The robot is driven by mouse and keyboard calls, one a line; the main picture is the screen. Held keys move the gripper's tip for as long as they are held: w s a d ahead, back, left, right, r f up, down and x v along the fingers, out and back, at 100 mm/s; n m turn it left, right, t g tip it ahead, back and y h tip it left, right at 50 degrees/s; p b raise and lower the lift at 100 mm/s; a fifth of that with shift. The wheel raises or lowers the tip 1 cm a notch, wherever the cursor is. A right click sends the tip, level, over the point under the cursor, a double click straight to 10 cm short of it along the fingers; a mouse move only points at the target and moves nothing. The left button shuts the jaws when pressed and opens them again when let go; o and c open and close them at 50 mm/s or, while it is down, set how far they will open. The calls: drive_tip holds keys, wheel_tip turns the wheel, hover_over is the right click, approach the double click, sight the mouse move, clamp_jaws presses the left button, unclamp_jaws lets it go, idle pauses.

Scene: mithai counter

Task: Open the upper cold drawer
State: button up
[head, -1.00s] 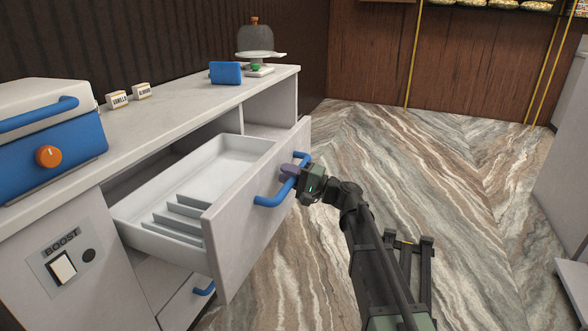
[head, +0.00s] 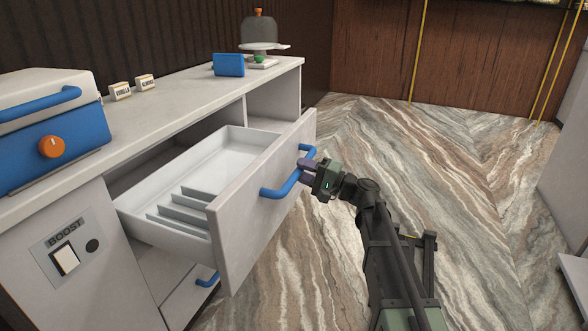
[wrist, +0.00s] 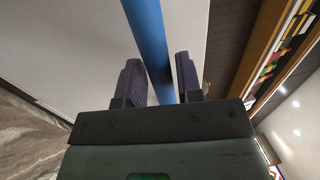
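The upper drawer (head: 250,205) stands pulled well out of the white counter, its inside and several grey dividers (head: 183,208) showing. Its blue bar handle (head: 278,190) is on the front panel and also crosses the wrist view (wrist: 148,35). My gripper (head: 306,164) is at the far part of this handle. In the wrist view my two dark fingers (wrist: 160,82) stand on either side of the blue bar, with a narrow gap at the right finger; they look open around it. Contact at the left finger is unclear.
A lower drawer with a blue handle (head: 208,280) sits below. The countertop (head: 180,110) bears a blue-and-white box with an orange knob (head: 51,148), two small labelled boxes (head: 133,86), a blue object (head: 228,65) and a domed stand (head: 259,40). The marble floor (head: 450,150) at right is clear.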

drive_tip(key=b+v, duration=0.1)
drive_tip(key=v, duration=0.6)
drive_tip(key=shift+s+d, duration=0.15)
drive_tip(key=shift+d, duration=0.15)
drive_tip(key=s+d+f+n+g+h+p, duration=0.1)
drive_tip(key=s+d+f+n+g+h, duration=0.15)
drive_tip(key=s+f+h, duration=0.55)
drive_tip(key=s+d+f+n+g+h, duration=0.1)
drive_tip(key=s+f+g+h, duration=0.35)
drive_tip(key=s+f, duration=0.35)
drive_tip(key=s+d+n+h+p, duration=0.1)
drive_tip(key=s+d+h+p, duration=0.2)
drive_tip(key=s+h, duration=0.4)
wheel_tip(320, 180, up, 36)
drive_tip(key=p, duration=3.7)
drive_tip(key=shift+d+r+g+y, duration=0.2)
drive_tip(key=shift+d+g+y, duration=0.1)
drive_tip(key=shift+d+y, duration=0.05)
